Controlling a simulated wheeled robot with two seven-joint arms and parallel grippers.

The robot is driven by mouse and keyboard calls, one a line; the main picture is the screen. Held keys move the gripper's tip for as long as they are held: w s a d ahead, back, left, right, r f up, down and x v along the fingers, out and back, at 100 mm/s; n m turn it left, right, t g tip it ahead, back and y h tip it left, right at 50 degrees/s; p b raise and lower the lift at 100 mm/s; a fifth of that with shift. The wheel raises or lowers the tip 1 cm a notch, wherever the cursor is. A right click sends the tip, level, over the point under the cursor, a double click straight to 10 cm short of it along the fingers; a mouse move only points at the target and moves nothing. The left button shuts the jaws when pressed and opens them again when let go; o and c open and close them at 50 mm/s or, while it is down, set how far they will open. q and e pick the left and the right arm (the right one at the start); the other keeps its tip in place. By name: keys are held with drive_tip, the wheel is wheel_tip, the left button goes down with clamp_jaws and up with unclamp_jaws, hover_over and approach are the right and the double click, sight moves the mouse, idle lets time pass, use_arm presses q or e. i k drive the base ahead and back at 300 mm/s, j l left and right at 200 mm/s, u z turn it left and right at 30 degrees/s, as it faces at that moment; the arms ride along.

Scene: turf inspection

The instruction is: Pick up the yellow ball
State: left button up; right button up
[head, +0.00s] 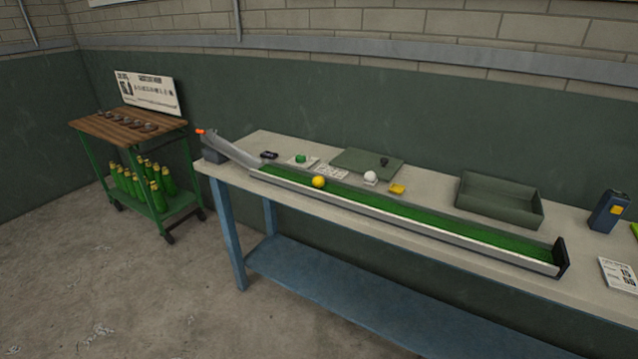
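A yellow ball (319,182) sits on the green turf strip of a long, low-walled track (420,221), toward the track's left end. The track lies along a workbench (222,172). A grey ramp (232,149) with an orange tip stands at the track's left end, and a dark end stop (561,257) closes its right end. Neither of my grippers shows in the head view.
Behind the track are a white ball (370,177), a small yellow item (397,189), a flat green board (350,160) and an empty green tray (490,208). A blue device (607,212) stands at the right. A cart (85,127) with green bottles stands left; floor in front is clear.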

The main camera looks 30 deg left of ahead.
sight(318, 181)
drive_tip(key=i+j, duration=0.2)
drive_tip(key=j, duration=0.15)
drive_tip(key=i+j, duration=0.15)
drive_tip(key=j, duration=0.2)
drive_tip(key=i+j, duration=0.2)
drive_tip(key=j, duration=0.15)
drive_tip(key=i+j, duration=0.15)
drive_tip(key=j, duration=0.2)
drive_tip(key=u, duration=0.05)
